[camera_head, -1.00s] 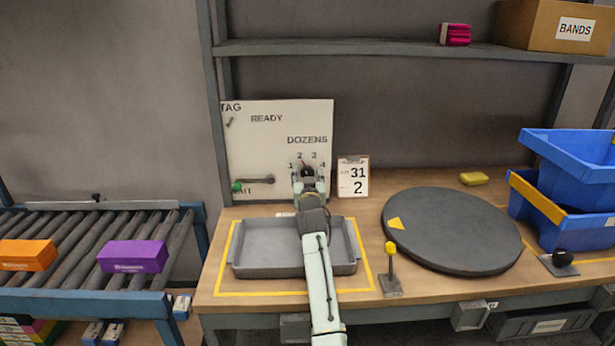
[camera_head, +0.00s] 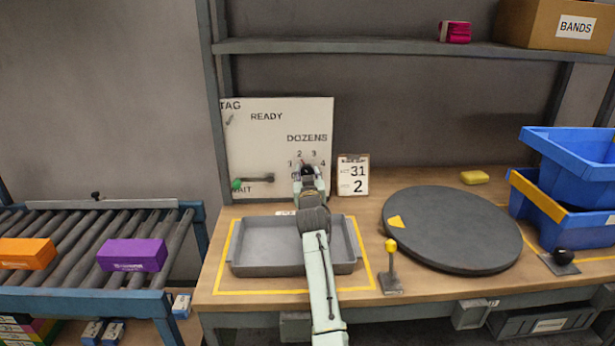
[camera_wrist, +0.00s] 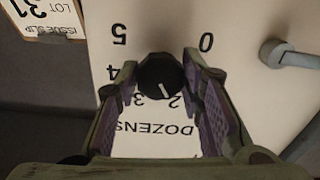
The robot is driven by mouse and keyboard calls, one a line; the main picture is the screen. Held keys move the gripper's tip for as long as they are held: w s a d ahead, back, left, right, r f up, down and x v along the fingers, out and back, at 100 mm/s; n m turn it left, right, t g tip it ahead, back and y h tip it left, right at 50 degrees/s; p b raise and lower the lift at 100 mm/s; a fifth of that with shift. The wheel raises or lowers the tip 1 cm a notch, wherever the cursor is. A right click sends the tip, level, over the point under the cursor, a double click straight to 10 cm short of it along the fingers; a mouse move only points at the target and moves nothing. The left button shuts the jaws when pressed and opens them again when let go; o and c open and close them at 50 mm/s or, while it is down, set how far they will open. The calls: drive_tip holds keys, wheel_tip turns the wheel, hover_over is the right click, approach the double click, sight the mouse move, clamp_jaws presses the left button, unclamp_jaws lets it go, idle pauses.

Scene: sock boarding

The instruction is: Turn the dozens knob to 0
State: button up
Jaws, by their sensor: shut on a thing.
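The dozens knob (camera_wrist: 158,76) is black and round with a white pointer line. In the wrist view the picture is upside down, and the line points at about the 2, slightly toward the 3. The 0 (camera_wrist: 207,42) is at upper right there, and the 1 is hidden behind a finger. My gripper (camera_wrist: 161,74) has a finger on each side of the knob and is shut on it. In the head view my gripper (camera_head: 308,174) is at the white panel (camera_head: 262,140), in front of the DOZENS dial, and mostly covers the knob.
A lever with a green tip (camera_head: 254,181) sits left of the dial on the panel. An issue slip (camera_head: 353,176) stands to the right. A grey tray (camera_head: 270,268) lies below my arm. A yellow-topped lever (camera_head: 391,262) and a dark turntable (camera_head: 455,230) are at right.

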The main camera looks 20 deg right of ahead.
drive_tip(key=n+b, duration=0.4)
drive_tip(key=n, duration=1.1)
drive_tip(key=shift+d, duration=0.1)
drive_tip(key=shift+n, duration=1.9)
drive_tip(key=o, duration=1.2)
drive_tip(key=shift+r, duration=0.1)
drive_tip(key=shift+s, duration=0.15)
